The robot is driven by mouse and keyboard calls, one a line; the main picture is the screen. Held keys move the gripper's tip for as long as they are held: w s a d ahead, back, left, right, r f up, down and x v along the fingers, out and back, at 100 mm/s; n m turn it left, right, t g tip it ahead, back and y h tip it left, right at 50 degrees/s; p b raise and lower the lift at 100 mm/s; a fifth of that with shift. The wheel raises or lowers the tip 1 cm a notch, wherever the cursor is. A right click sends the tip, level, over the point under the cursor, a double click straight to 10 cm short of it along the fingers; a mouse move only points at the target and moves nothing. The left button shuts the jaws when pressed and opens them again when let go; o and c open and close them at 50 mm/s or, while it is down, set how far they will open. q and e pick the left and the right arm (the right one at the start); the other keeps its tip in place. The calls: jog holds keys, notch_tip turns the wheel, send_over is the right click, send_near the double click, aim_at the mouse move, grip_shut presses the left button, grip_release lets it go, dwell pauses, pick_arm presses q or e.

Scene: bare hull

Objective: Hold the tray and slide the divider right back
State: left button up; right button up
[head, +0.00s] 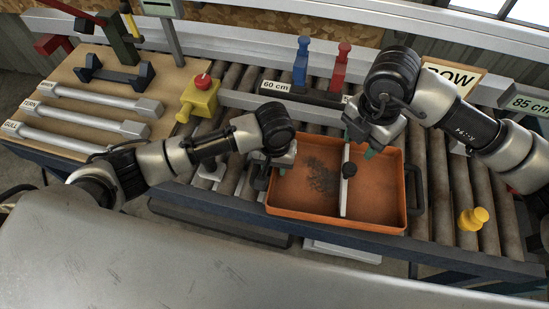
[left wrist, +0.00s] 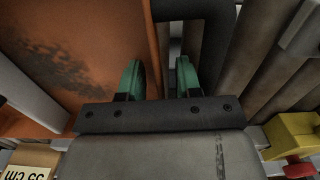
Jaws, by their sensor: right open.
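The orange tray (head: 310,213) lies on the rollers, with dark marks on its floor left of the divider. My left gripper (head: 268,172) is at the tray's left wall. In the left wrist view its green fingers (left wrist: 160,80) stand apart, one on each side of the wall, near the black left handle (left wrist: 222,30).
A yellow peg (head: 473,219) stands on the rollers to the right. A yellow box with a red button (head: 201,97) is at the back left. A wooden board (head: 100,90) with grey bars is at far left.

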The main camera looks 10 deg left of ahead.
pick_arm(q)
grip_shut()
dwell(0.4)
